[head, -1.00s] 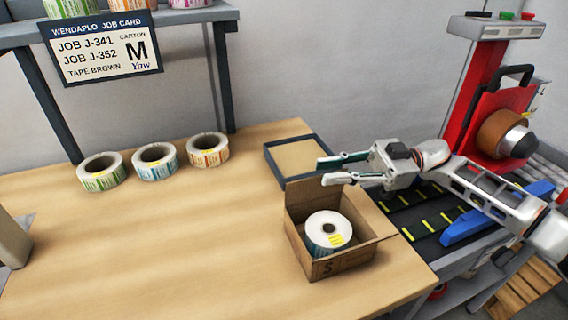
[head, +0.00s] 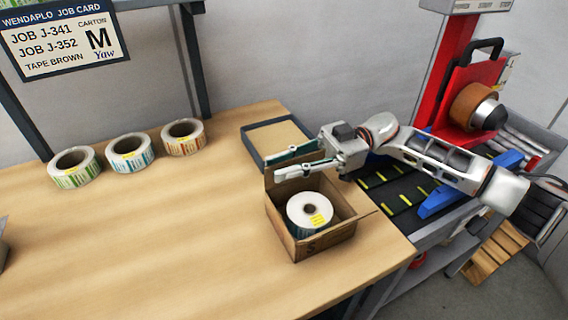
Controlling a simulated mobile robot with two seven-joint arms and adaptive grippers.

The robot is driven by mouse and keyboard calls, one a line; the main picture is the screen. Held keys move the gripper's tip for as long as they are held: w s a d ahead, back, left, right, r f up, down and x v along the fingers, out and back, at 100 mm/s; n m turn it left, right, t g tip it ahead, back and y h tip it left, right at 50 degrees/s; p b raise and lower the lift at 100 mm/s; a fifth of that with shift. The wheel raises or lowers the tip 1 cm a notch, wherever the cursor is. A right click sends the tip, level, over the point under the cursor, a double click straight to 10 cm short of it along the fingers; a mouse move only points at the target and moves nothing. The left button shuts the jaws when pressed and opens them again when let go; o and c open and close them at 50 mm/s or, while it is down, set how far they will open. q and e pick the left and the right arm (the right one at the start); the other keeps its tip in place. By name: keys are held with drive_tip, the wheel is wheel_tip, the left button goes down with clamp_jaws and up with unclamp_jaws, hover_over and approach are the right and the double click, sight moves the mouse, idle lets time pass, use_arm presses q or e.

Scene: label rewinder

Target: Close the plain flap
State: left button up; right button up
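An open cardboard carton (head: 325,247) stands on the bench near its right end. A white label roll (head: 309,211) with a yellow sticker lies inside it. One flap (head: 286,187) stands up at the carton's back left side, and another flap (head: 362,227) sticks outward at the right. I cannot tell from any marking which flap is the plain one. My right gripper (head: 274,167) is open and empty, its two fingers apart and pointing left. The fingers are at the back standing flap, partly overlapping its top; contact is unclear.
A shallow dark-edged tray (head: 253,146) lies behind the carton. Several label rolls (head: 130,152) stand along the bench's back left. A red machine (head: 450,105) and a dark conveyor with yellow marks (head: 400,203) are at the right. The bench (head: 150,240) is clear left of the carton.

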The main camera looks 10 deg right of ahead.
sight(291, 181)
clamp_jaws()
drive_tip(key=shift+s+d+f+n+b, duration=0.15)
drive_tip(key=shift+s+f+n+b, duration=0.25)
drive_tip(key=shift+n, duration=0.75)
drive_tip(key=shift+s+d+f+n+b, duration=0.15)
drive_tip(key=shift+s+n, duration=0.4)
drive_tip(key=shift+n, duration=0.55)
drive_tip(key=shift+s+d+f+n+b, duration=0.2)
drive_tip(key=shift+s+n+b, duration=0.2)
drive_tip(key=shift+n, duration=0.75)
drive_tip(key=shift+s, duration=0.1)
unclamp_jaws()
